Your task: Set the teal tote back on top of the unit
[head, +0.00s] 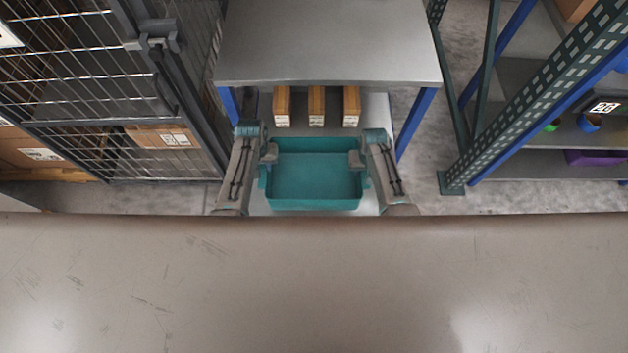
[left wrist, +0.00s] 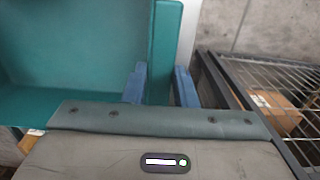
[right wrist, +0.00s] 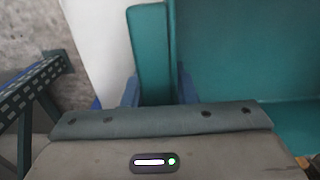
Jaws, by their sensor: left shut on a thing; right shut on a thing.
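The teal tote (head: 314,182) is open-topped and looks empty. It is in front of the unit (head: 325,40), lower in the picture than its grey top, over the lower shelf's front; I cannot tell whether it touches that shelf. My left gripper (head: 268,155) is shut on the tote's left wall, which also shows between the fingers in the left wrist view (left wrist: 164,45). My right gripper (head: 358,158) is shut on the right wall, seen in the right wrist view (right wrist: 152,45). The unit's top is bare where visible.
Three brown boxes (head: 317,105) stand on the unit's lower shelf, behind the tote. A wire-mesh cage (head: 90,95) is close on the left. A rack with a perforated green upright (head: 535,95) stands on the right, with a purple bin (head: 597,157) on a shelf.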

